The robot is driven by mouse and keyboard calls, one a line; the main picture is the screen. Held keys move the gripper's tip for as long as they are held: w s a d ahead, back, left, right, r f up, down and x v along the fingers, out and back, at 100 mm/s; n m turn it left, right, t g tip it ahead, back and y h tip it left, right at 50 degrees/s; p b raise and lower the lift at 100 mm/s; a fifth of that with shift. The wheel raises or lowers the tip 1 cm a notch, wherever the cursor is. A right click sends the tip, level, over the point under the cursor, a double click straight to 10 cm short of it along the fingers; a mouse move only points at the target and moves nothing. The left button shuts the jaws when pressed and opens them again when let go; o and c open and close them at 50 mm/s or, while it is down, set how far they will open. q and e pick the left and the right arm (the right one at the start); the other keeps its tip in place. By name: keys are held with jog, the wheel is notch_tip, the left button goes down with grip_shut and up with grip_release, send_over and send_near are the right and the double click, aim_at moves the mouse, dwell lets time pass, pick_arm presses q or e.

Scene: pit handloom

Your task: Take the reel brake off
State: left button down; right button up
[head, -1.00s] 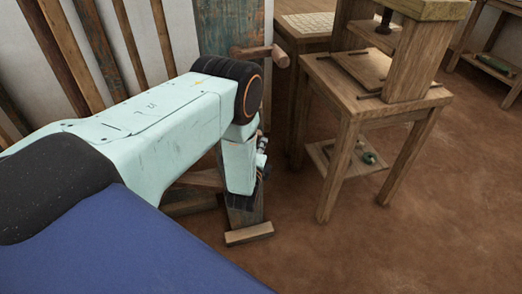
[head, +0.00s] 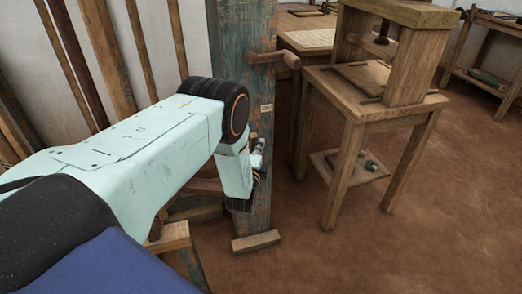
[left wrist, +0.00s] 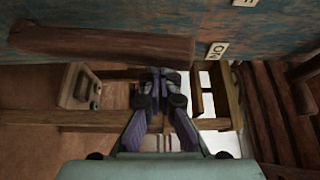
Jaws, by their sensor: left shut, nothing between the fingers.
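A wooden peg-like handle (head: 275,57) sticks out to the right from the worn blue-green post (head: 240,35) in the head view. A small pale label (head: 266,107) is on the post below it. In the left wrist view, a brown wooden bar (left wrist: 100,42) lies across the painted surface, beside a label (left wrist: 217,49) with letters like "NO". I cannot tell for sure which part is the reel brake. My left gripper (left wrist: 160,84) is shut and empty, apart from the bar in the picture. In the head view its fingers are mostly hidden behind my wrist. My right gripper is out of view.
A wooden stand with a press-like frame (head: 347,84) is right of the post, a low shelf between its legs. A table (head: 310,40) stands behind. Boards (head: 100,55) lean on the wall at left. The brown floor (head: 410,245) at right is clear.

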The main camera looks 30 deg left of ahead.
pick_arm(q)
jog(key=shift+s+a+r+n+t, duration=0.1)
jog(key=shift+s+a+n+t, duration=0.3)
jog(key=shift+s+a+n, duration=0.3)
jog(key=shift+s+a, duration=0.15)
jog(key=shift+s, duration=0.2)
jog(key=shift+s+a+f+p, duration=0.35)
jog(key=shift+s+a, duration=0.25)
jog(key=shift+s, duration=0.1)
jog(key=shift+s+a, duration=0.1)
